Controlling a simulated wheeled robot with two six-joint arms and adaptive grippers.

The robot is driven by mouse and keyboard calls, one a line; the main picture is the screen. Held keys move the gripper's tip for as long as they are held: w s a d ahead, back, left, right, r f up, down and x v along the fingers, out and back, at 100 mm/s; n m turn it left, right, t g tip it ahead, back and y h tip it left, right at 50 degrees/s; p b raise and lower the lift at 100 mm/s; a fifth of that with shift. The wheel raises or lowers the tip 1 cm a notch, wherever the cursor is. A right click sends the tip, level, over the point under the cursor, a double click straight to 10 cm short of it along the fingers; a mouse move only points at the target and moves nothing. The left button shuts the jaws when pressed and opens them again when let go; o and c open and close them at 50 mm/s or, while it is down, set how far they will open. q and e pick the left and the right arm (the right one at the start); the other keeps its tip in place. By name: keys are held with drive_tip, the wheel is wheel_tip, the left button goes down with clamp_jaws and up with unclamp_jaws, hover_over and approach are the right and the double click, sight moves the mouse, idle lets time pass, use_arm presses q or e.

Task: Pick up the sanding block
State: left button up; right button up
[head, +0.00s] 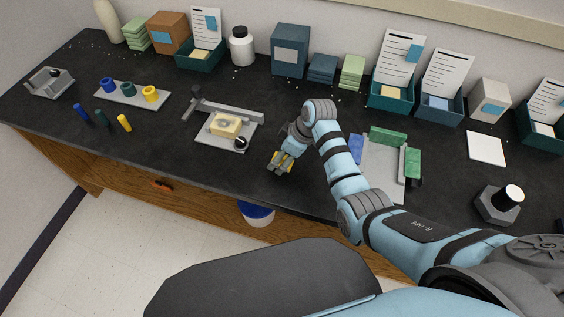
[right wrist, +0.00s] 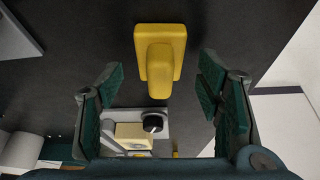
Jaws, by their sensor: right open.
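The sanding block appears to be the yellow piece with a raised grip (right wrist: 158,55) in the right wrist view. It lies on the dark bench top, centred between my spread fingers and touching neither in that view. In the head view my right gripper (head: 281,163) points down at the front edge of the bench, and only bits of yellow show around its fingers. The gripper is open, with green pads on both fingers. I cannot tell how far the fingertips are above the block. My left gripper is not in view.
Left of the gripper stands a grey fixture plate (head: 215,139) with a cream block (head: 225,126) and a black knob. A plate with green and blue blocks (head: 388,136) lies to the right. Coloured rings (head: 150,93) and pegs (head: 124,123) are at left. Boxes line the back.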

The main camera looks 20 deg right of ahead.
drive_tip(key=shift+f, duration=0.15)
drive_tip(key=c, duration=1.3)
wheel_tip(320, 180, up, 20)
drive_tip(key=p, duration=0.3)
drive_tip(key=shift+p, duration=0.35)
